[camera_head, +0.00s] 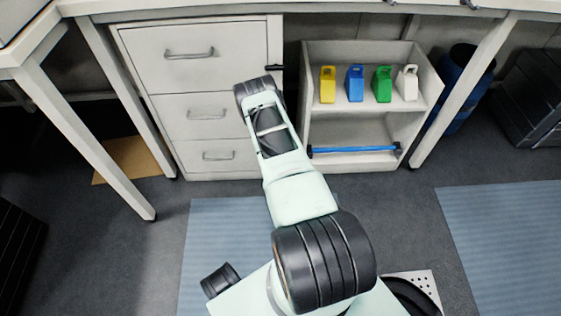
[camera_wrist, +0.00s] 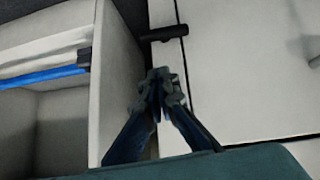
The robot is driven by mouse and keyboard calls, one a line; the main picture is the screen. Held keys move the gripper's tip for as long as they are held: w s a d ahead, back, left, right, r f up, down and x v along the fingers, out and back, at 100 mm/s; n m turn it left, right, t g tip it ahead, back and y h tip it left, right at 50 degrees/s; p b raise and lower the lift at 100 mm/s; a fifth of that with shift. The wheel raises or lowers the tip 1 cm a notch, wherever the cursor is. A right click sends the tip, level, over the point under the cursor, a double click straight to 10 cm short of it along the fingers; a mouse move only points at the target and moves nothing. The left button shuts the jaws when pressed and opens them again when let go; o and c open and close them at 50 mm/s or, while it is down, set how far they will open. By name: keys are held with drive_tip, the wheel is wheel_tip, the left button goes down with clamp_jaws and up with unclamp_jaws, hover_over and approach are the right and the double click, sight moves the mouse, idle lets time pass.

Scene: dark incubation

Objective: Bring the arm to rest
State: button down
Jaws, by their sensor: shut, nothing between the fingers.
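In the head view my arm reaches forward and up toward the white drawer cabinet (camera_head: 200,75); the gripper itself is hidden there behind the arm's end. In the wrist view my gripper (camera_wrist: 160,76) is shut and empty, its two dark fingers meeting at the tips. Behind the fingers are the cabinet front (camera_wrist: 235,75) and the side panel of the shelf unit (camera_wrist: 120,80). A black handle (camera_wrist: 163,33) shows just beyond the fingertips. I cannot tell whether the fingers touch anything.
An open shelf unit (camera_head: 309,118) holds yellow (camera_head: 327,86), blue (camera_head: 355,84), green (camera_head: 382,85) and white (camera_head: 406,84) jugs above a blue bar (camera_head: 352,150). Table legs stand on both sides. A blue barrel (camera_head: 462,90) is at right. Floor mats (camera_head: 505,235) lie in front.

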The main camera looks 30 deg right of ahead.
drive_tip(key=p+v, duration=0.3)
drive_tip(key=v, duration=0.6)
drive_tip(key=shift+s+d, duration=0.15)
drive_tip(key=shift+s, duration=0.2)
drive_tip(key=shift+r, duration=0.1)
